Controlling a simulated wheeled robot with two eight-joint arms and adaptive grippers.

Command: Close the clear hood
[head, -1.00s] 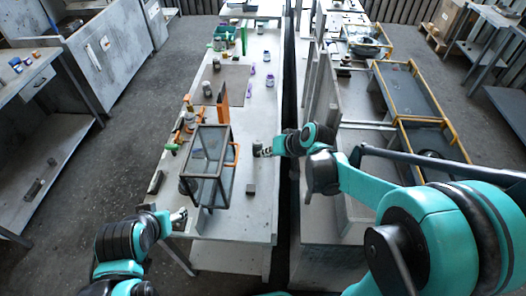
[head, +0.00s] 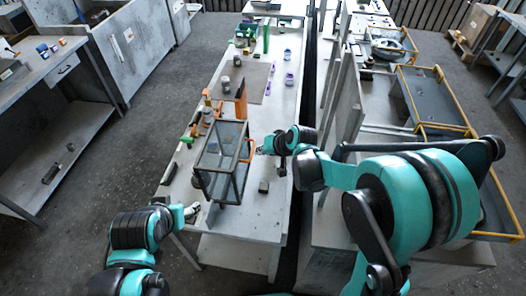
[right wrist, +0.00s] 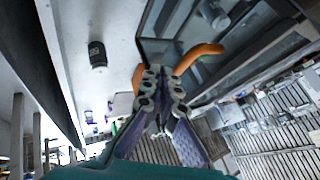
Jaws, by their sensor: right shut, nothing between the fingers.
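The clear hood (head: 210,160) is a glass box with a dark frame on the workbench in the head view. An orange handle (head: 248,150) is on its right side. I cannot tell how far the hood stands open. My right gripper (head: 261,150) is right of the handle, close to it. In the right wrist view the right fingers (right wrist: 160,78) are shut and empty, and the orange handle (right wrist: 200,54) shows at their tips; contact is unclear. The hood's glass and dark frame (right wrist: 235,75) lie beyond. My left gripper (head: 191,212) is near the bench's front left corner, away from the hood.
A small dark block (head: 263,187) lies right of the hood. An upright orange piece (head: 241,103) and bottles (head: 207,115) stand behind it. A dark jar (right wrist: 97,55) shows in the right wrist view. A grey upright panel (head: 344,118) stands right of the bench.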

